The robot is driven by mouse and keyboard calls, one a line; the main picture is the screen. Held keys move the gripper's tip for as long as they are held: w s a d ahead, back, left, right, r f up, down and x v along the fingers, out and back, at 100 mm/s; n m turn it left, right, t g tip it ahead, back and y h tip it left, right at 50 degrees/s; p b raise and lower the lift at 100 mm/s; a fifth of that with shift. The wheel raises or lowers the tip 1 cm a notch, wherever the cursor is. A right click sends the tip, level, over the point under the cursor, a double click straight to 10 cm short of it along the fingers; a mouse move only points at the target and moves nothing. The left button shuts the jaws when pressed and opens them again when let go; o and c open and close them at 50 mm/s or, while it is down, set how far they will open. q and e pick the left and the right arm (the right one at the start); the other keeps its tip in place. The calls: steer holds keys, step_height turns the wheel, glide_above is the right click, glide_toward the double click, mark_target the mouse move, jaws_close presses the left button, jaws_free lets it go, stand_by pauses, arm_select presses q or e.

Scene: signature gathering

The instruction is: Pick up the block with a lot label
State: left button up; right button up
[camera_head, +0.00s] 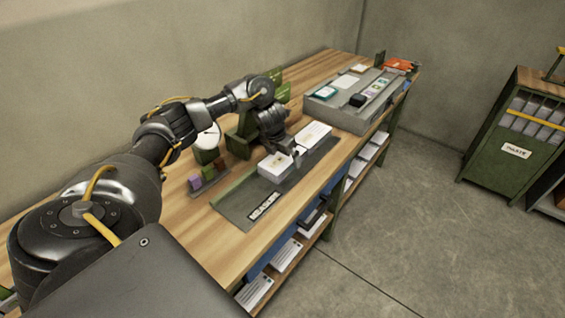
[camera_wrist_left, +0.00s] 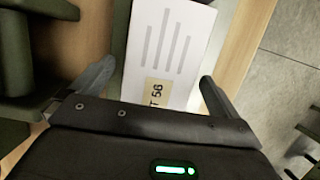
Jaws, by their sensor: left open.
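A white block (camera_wrist_left: 172,45) with grey printed lines and a tan label reading "T 56", partly covered, lies below my left gripper (camera_wrist_left: 158,72) in the left wrist view. The gripper is open, with one finger on each side of the block's near part; I cannot tell whether they touch it. My wrist body hides the block's near end. In the head view my left gripper (camera_head: 294,155) is low over the bench, at a white block (camera_head: 273,168) on a grey-green tray (camera_head: 237,207). Another white block or paper stack (camera_head: 313,132) lies just beyond it.
A wooden bench (camera_head: 185,232) runs along the wall. Small purple, green and brown blocks (camera_head: 208,173) stand left of the tray. A grey sorting case (camera_head: 345,116) stands at the far end. A green cabinet (camera_head: 505,140) stands right, across open floor (camera_head: 410,220).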

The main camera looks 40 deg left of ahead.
mark_target(282, 157)
arm_select(q)
steer(key=shift+r, duration=0.1)
steer(key=c, duration=1.2)
steer(key=shift+c, duration=0.3)
steer(key=shift+r, duration=0.45)
step_height(282, 157, up, 2)
steer(key=shift+w+r+p, duration=0.1)
steer(key=shift+r+p, duration=0.1)
steer(key=shift+p, duration=0.25)
steer(key=s+d+r+p, duration=0.4)
steer(key=s+d+r, duration=0.3)
steer(key=d, duration=0.5)
step_height(282, 157, up, 3)
steer(key=shift+f, duration=0.15)
